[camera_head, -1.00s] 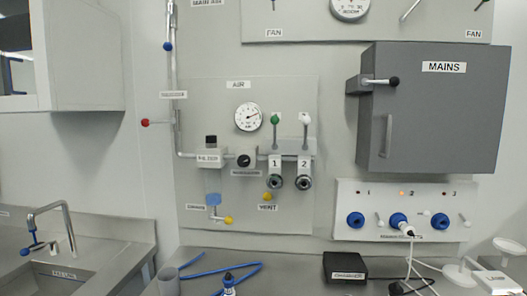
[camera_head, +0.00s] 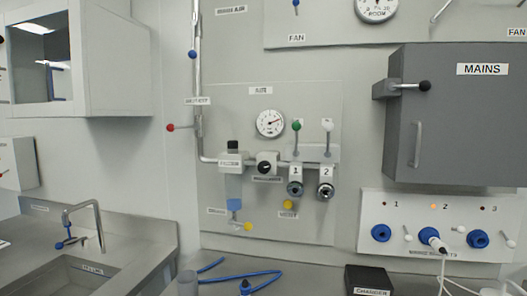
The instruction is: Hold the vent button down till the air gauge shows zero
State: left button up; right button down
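The air gauge (camera_head: 270,123) is a round white dial on the grey AIR panel (camera_head: 225,110). Its needle is off to the right side of the dial; the numbers are too small to read. The vent button (camera_head: 288,204) is a small yellow knob above a label that seems to read VENT, below the outlets marked 1 (camera_head: 295,188) and 2 (camera_head: 326,190). Nothing touches it. Neither of my grippers is in view.
A second yellow knob (camera_head: 248,227) sits lower left on the panel. Green (camera_head: 296,126) and white (camera_head: 328,125) levers stand above the outlets. A grey MAINS box (camera_head: 455,115) juts out at right. A counter with a blue hose (camera_head: 240,277) lies below; a sink (camera_head: 70,275) is at left.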

aim_at(288, 203)
jog(key=i+j+z, duration=0.1)
jog(key=j, duration=0.2)
jog(key=i+j+z, duration=0.1)
jog(key=i+j, duration=0.15)
jog(key=i+j+z, duration=0.1)
jog(key=j, duration=0.25)
jog(key=i+j+z, duration=0.25)
jog(key=j, duration=0.4)
